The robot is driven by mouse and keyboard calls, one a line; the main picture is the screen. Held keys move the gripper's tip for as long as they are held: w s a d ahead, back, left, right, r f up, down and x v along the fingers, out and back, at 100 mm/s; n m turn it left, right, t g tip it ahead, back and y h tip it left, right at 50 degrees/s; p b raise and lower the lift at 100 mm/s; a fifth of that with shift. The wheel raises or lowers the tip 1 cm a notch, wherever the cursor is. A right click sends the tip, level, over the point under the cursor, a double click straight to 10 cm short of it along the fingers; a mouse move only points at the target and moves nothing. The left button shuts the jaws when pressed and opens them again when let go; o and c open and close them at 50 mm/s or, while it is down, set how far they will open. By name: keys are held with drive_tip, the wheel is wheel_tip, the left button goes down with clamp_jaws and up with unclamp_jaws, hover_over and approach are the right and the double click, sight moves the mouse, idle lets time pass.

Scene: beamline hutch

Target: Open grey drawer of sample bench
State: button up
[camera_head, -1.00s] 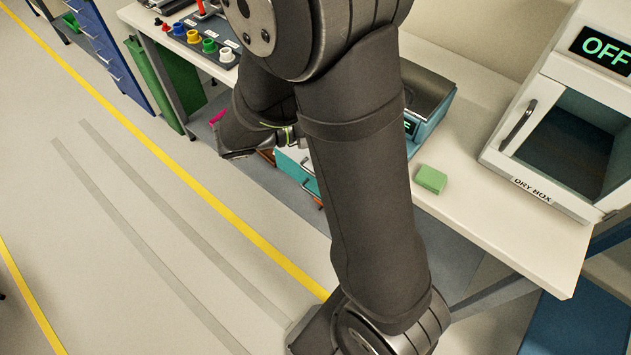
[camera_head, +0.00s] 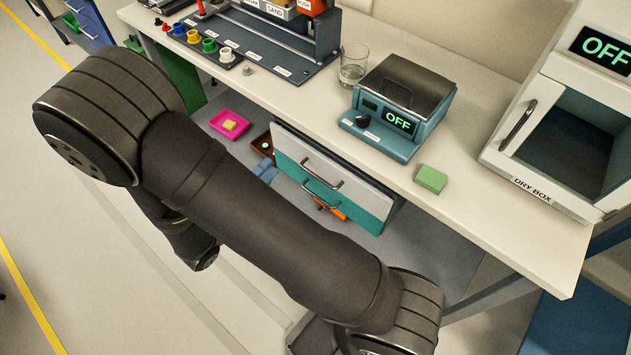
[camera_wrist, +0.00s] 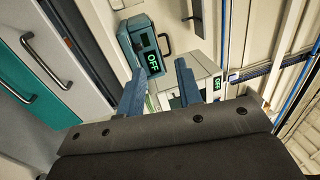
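The sample bench (camera_head: 450,212) has a drawer unit under its top. Its upper grey drawer (camera_head: 365,184) has a dark bar handle, and a teal drawer (camera_head: 345,210) with its own handle sits below. In the wrist view the grey drawer (camera_wrist: 22,22) and teal drawer (camera_wrist: 55,102) stand at the left, tilted. My gripper (camera_wrist: 159,68) is open and empty, its fingers apart and to the right of both handles. In the head view my arm hides most of the gripper.
On the bench are a teal device reading OFF (camera_head: 385,138), a glass (camera_head: 354,66), a green block (camera_head: 431,179) and a dry box (camera_head: 500,165). A pink tray (camera_head: 228,124) and a brown tray (camera_head: 262,145) lie below, left of the drawers. Floor in front is open.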

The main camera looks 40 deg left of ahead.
wheel_tip(320, 180, down, 27)
drive_tip(key=w+r, duration=0.3)
drive_tip(key=w, duration=1.4)
drive_tip(key=shift+w, duration=0.1)
clamp_jaws()
